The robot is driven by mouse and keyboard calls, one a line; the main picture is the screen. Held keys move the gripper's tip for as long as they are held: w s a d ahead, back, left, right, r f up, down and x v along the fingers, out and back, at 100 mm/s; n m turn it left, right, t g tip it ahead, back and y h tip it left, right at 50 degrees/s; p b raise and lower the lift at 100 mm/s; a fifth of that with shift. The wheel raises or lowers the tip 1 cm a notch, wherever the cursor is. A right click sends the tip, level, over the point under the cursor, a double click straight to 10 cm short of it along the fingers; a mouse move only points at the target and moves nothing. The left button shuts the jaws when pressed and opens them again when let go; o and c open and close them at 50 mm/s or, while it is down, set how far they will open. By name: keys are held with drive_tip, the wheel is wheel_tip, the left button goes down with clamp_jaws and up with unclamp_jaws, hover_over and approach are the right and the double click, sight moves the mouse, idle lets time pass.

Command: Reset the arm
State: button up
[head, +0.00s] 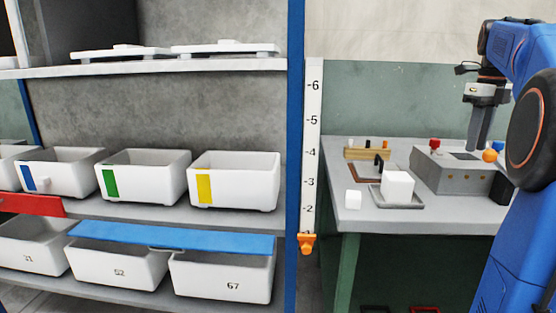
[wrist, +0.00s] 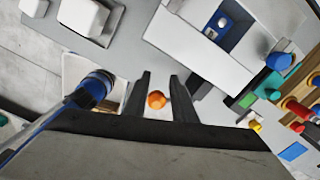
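My blue arm (head: 532,60) comes in from the right in the head view, bent at a large dark joint. My gripper (head: 480,127) points down above the grey machine on the bench. In the wrist view, the two dark fingers of my gripper (wrist: 161,82) stand apart with nothing clasped between them. An orange ball-shaped knob (head: 490,155) shows just below and right of the fingers in the head view. In the wrist view the orange knob (wrist: 156,99) appears in the gap between the fingers, beyond them.
The grey machine (head: 440,178) stands on the bench (head: 365,222). A white block (head: 398,184) sits on a grey tray, with a smaller white block (head: 353,199) beside it. A shelf with white bins (head: 235,178) and a blue post (head: 295,150) stand left. Coloured knobs (wrist: 275,61) lie right in the wrist view.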

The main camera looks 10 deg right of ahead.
drive_tip(key=s+a+f+n+t, duration=0.1)
drive_tip(key=s+a+f+n, duration=0.15)
drive_tip(key=a+n, duration=0.35)
drive_tip(key=s+a+f+n, duration=0.2)
drive_tip(key=a+f+n, duration=0.2)
drive_tip(key=a, duration=0.4)
drive_tip(key=s+a+f+n+t, duration=0.1)
drive_tip(key=s+a+f+n, duration=0.15)
drive_tip(key=a+n, duration=0.35)
drive_tip(key=s+a+f+n+t, duration=0.1)
drive_tip(key=s+a+f+n, duration=0.6)
drive_tip(key=f+n, duration=0.2)
drive_tip(key=s+a+f+n+t, duration=0.1)
drive_tip(key=s+a+f+n, duration=0.5)
drive_tip(key=f+n, duration=0.3)
drive_tip(key=shift+s+a+f+t, duration=0.35)
drive_tip(key=shift+s+f, duration=0.25)
drive_tip(key=shift+f, duration=0.3)
